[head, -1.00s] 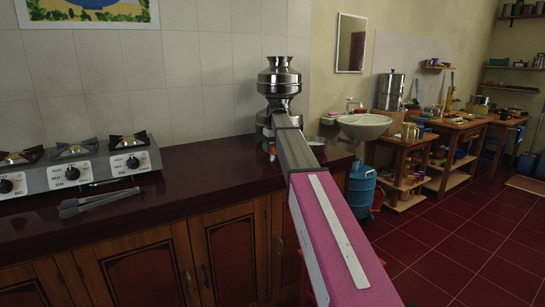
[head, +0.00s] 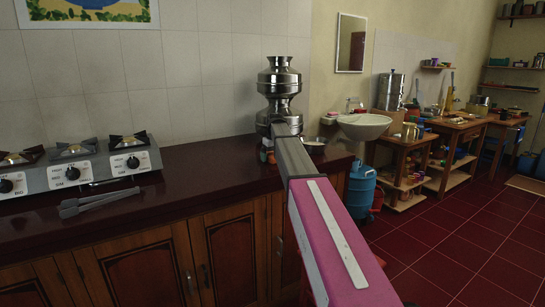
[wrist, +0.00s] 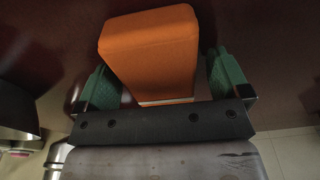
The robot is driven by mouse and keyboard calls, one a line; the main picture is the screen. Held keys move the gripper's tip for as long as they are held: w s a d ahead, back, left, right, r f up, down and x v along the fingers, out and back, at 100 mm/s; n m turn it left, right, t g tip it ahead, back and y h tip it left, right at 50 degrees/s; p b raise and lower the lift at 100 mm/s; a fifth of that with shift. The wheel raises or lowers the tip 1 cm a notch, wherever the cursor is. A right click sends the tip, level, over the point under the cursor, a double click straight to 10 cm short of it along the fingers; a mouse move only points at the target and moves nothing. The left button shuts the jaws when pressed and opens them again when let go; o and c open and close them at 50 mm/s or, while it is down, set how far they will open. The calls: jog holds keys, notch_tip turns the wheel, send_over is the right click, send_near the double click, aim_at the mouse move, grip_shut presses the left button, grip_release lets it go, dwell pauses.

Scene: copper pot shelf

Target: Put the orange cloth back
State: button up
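In the wrist view, an orange block-shaped thing (wrist: 150,50) with a pale stripe at its lower edge lies between the two green fingers of my gripper (wrist: 165,78). It looks boxy; I cannot tell that it is cloth. The fingers are spread wide. The left finger meets or overlaps the orange thing's edge, and a narrow dark gap shows beside the right finger. In the head view, my arm reaches to the counter near the shiny metal pots and hides most of my gripper and the orange thing.
Stacked metal pots (head: 279,90) stand on the dark red counter (head: 225,178) by the wall. A gas stove (head: 75,165) and metal tongs (head: 98,203) are at the left. A small plate (head: 314,141) lies right of my arm. A white sink (head: 364,126) is beyond.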

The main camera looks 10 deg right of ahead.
notch_tip(320, 180, up, 12)
jog(key=s, duration=0.1)
jog(key=shift+s+d, duration=0.2)
jog(key=shift+d, duration=0.1)
dwell(0.4)
